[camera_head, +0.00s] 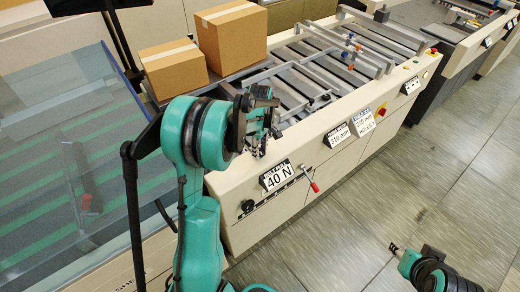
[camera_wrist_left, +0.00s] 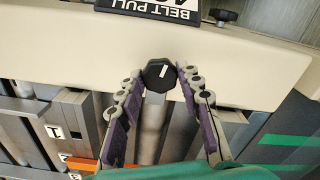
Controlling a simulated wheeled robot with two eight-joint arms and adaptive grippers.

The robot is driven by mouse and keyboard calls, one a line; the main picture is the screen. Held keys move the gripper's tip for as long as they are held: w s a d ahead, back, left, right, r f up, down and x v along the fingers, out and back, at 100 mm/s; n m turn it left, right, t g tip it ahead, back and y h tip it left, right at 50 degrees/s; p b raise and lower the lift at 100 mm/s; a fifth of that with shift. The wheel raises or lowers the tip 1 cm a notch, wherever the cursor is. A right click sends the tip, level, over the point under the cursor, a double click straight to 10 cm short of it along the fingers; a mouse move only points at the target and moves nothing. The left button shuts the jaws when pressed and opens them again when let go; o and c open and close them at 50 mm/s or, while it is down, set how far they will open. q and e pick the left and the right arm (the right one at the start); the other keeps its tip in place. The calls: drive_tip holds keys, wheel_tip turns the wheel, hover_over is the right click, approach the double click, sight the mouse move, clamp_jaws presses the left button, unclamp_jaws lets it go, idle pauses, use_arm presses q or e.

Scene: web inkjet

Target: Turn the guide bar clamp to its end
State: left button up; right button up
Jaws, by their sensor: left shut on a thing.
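A black faceted knob (camera_wrist_left: 159,74) with a white pointer line sits at the end of a grey bar (camera_wrist_left: 150,130) by the machine's cream edge. It appears to be the guide bar clamp. My left gripper (camera_wrist_left: 156,78) is shut on it, one fingertip at each side, and the pointer line runs nearly upright in the left wrist view. In the head view my left gripper (camera_head: 256,150) is over the machine's near edge and hides the knob. My right gripper (camera_head: 395,248) is at the lower right, above the floor, away from the machine; its finger opening is unclear.
The cream machine (camera_head: 235,190) carries a "40 N" sign (camera_head: 277,177), a red-tipped lever (camera_head: 311,182) and a black side knob (camera_head: 248,206). Two cardboard boxes (camera_head: 172,68) (camera_head: 231,37) stand behind my left arm. The tiled floor (camera_head: 440,190) at right is open.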

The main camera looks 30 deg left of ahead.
use_arm(q)
drive_tip(key=shift+n, duration=1.1)
drive_tip(key=o, duration=1.2)
drive_tip(key=shift+c, duration=0.2)
drive_tip(key=shift+r, duration=0.1)
wheel_tip(320, 180, up, 12)
drive_tip(key=s+d+r+m+t+b, duration=0.1)
drive_tip(key=s+d+r+m+t, duration=0.2)
drive_tip(key=s+d+m, duration=0.55)
drive_tip(key=s+d+f+m+t, duration=0.2)
drive_tip(key=s+d+m, duration=0.1)
drive_tip(key=s+m, duration=0.2)
drive_tip(key=s+d+f+m+t+b, duration=0.1)
drive_tip(key=s+d+f+m+t, duration=0.1)
drive_tip(key=s+d+f+m, duration=0.1)
drive_tip(key=s+d+m, duration=0.1)
drive_tip(key=s+m, duration=0.1)
drive_tip(key=m, duration=0.1)
drive_tip(key=shift+s+d+f+b, duration=0.25)
drive_tip(key=shift+s+b, duration=0.05)
